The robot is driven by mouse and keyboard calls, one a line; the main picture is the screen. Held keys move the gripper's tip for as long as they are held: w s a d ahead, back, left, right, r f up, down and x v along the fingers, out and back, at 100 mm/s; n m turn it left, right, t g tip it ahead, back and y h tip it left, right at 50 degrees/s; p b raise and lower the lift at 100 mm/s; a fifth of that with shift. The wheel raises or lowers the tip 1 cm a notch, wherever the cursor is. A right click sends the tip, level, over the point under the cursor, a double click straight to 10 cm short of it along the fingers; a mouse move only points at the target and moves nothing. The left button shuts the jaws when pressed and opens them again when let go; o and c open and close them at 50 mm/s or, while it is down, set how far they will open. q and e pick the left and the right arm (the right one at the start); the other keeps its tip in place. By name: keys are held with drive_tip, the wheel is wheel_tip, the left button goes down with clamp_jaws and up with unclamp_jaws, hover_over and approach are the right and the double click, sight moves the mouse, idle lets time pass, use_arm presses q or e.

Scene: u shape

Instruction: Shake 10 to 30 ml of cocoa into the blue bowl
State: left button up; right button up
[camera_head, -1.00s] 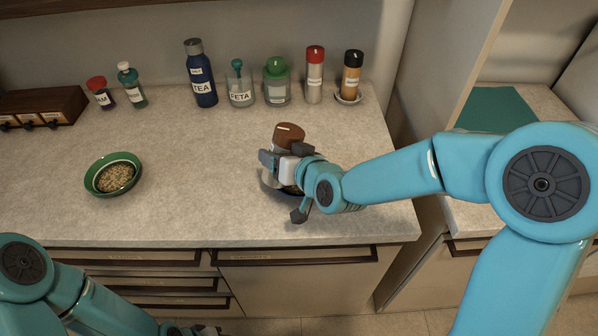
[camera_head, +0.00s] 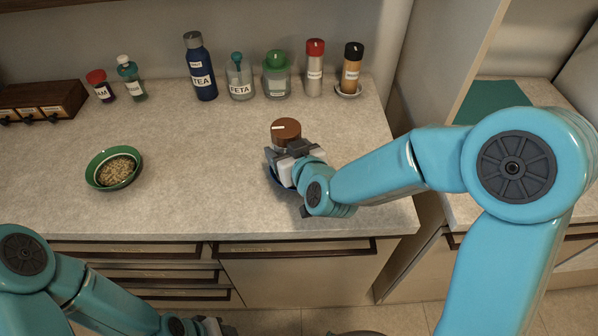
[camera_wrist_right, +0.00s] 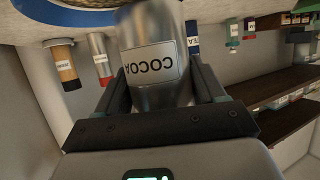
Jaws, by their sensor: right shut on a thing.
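My right gripper (camera_head: 290,152) is shut on the cocoa shaker, a metal cylinder with a brown top (camera_head: 286,130). Its COCOA label (camera_wrist_right: 152,64) is upside down in the right wrist view, as are the other labels there, so the shaker looks roughly upright. A bowl rim with speckled contents is cut off at the top of the wrist view. Any cocoa amount cannot be seen. My left gripper (camera_head: 212,327) is low at the bottom edge, partly cut off.
A green bowl (camera_head: 96,175) of grains stands at the left. Along the back are a blue TEA bottle (camera_head: 201,70), a FETA jar (camera_head: 239,80), a green-lidded jar (camera_head: 276,75), a red-capped shaker (camera_head: 314,70) and a black-capped shaker (camera_head: 351,68). The middle counter is clear.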

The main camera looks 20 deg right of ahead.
drive_tip(key=shift+s+a+r+p, duration=0.25)
drive_tip(key=shift+a+r+p, duration=0.25)
drive_tip(key=shift+a, duration=0.3)
drive_tip(key=shift+s+a+r+p, duration=0.25)
drive_tip(key=shift+a+r+p, duration=0.3)
drive_tip(key=shift+a, duration=0.25)
drive_tip(key=shift+s+a+r+p, duration=0.25)
drive_tip(key=shift+a+r+p, duration=0.25)
drive_tip(key=shift+a, duration=0.3)
